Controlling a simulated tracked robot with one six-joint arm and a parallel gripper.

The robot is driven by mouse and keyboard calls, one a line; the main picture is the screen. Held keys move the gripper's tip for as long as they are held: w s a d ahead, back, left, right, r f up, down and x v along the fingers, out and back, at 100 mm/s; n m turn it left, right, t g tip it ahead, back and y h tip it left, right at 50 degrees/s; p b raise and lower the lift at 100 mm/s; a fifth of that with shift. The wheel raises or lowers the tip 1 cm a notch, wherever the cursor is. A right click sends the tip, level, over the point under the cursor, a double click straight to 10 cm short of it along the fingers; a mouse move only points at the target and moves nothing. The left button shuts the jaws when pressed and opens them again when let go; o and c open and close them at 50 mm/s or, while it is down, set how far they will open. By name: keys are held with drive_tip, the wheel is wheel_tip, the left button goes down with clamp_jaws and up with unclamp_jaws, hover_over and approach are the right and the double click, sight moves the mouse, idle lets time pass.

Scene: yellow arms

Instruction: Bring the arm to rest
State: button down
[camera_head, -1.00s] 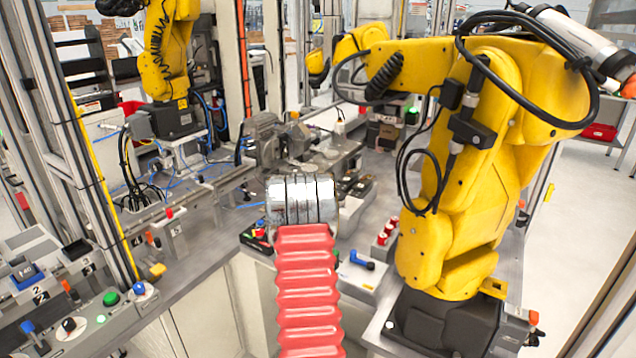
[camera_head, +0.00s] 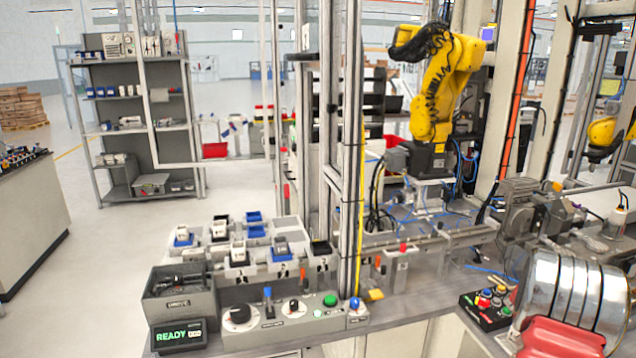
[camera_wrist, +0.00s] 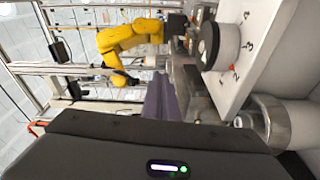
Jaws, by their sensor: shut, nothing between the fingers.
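My arm (camera_head: 572,300), with red and silver ribbed segments, shows at the lower right of the head view, cut off by the frame edge. My gripper (camera_wrist: 163,88) shows in the wrist view beyond its dark housing, which fills the bottom of the picture. Its fingers appear together and empty. No object is held. In the wrist view, a white panel with a round dial stands close on the right of the gripper. I cannot tell whether anything touches it.
A yellow robot arm (camera_head: 440,85) stands behind the bench and also shows in the wrist view (camera_wrist: 128,42). A control panel with knobs (camera_head: 290,312), a grey bin (camera_head: 180,305) and a READY display (camera_head: 178,335) occupy the bench front. A shelf (camera_head: 135,110) stands at the back left, with open floor before it.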

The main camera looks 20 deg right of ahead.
drive_tip(key=a+r+m+g+y, duration=0.1)
drive_tip(key=a+r, duration=0.2)
drive_tip(key=a, duration=0.5)
drive_tip(key=s+a+r+m+g+y, duration=0.15)
drive_tip(key=a+r, duration=0.25)
drive_tip(key=a, duration=0.4)
drive_tip(key=w+a+r+m+y, duration=0.1)
drive_tip(key=a+r+m+y, duration=0.15)
drive_tip(key=a, duration=0.55)
drive_tip(key=s+a+f+n+t+y, duration=0.1)
drive_tip(key=s+a+y, duration=0.3)
drive_tip(key=a, duration=1.2)
drive_tip(key=s+a+f+n+t+y, duration=0.2)
drive_tip(key=s+a+y, duration=0.2)
drive_tip(key=a, duration=1.2)
drive_tip(key=s+a+f+n+t+y, duration=0.1)
drive_tip(key=s+a+y, duration=0.3)
drive_tip(key=a, duration=1.3)
drive_tip(key=shift+s+f+n+t+y, duration=0.3)
drive_tip(key=shift+f+t+y, duration=0.2)
drive_tip(key=shift+f+t, duration=0.3)
